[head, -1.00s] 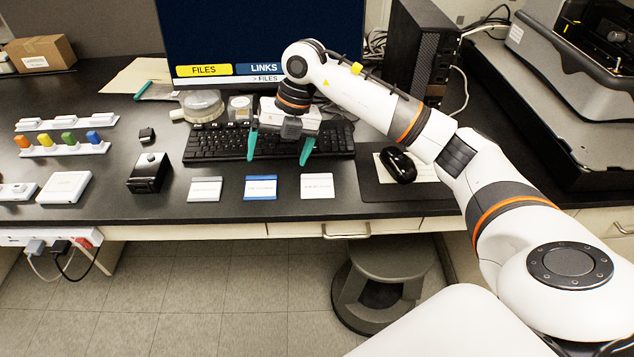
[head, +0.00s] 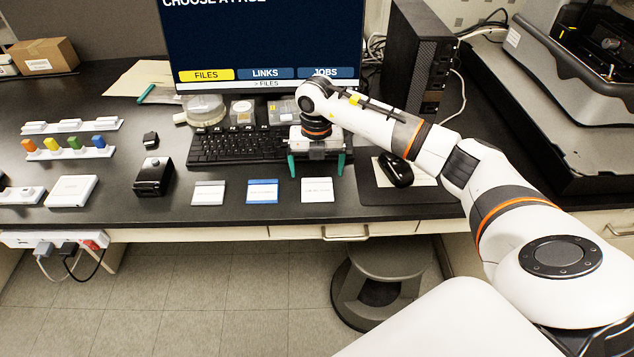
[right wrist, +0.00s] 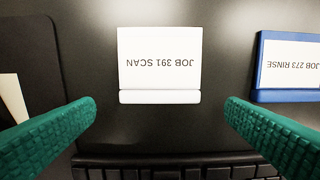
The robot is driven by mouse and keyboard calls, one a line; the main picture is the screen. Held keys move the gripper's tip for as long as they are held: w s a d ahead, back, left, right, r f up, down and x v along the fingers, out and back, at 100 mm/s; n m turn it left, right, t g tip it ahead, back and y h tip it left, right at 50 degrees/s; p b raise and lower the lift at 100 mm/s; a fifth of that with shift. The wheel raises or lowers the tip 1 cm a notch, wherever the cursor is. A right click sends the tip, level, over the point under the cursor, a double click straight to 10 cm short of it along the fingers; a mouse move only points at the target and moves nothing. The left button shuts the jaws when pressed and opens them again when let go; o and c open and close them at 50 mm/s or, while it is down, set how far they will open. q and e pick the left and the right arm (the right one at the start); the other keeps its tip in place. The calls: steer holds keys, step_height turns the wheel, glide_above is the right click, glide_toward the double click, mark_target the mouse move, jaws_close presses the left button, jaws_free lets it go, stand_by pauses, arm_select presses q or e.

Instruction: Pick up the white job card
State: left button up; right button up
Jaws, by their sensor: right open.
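Three job cards lie near the front edge of the desk. The white job card (head: 317,190) is the rightmost; in the right wrist view the white card (right wrist: 159,62) reads "JOB 391 SCAN" upside down. The blue-edged card (head: 262,191) lies left of it and reads "JOB 273 RINSE" in the right wrist view (right wrist: 290,65). A grey-white card (head: 208,193) is leftmost. My right gripper (head: 316,172) is open and empty, its green fingers pointing down just behind and above the white card. In the right wrist view, the fingers (right wrist: 160,125) stand apart on either side below the card. My left gripper is out of view.
The keyboard (head: 235,146) lies behind the cards. A black mouse (head: 395,170) on a dark mat (head: 430,190) is to the right. A black box (head: 152,176) stands left of the cards. The desk in front of the cards is clear up to its edge.

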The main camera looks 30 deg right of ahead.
steer(key=shift+f, duration=1.15)
steer(key=c, duration=1)
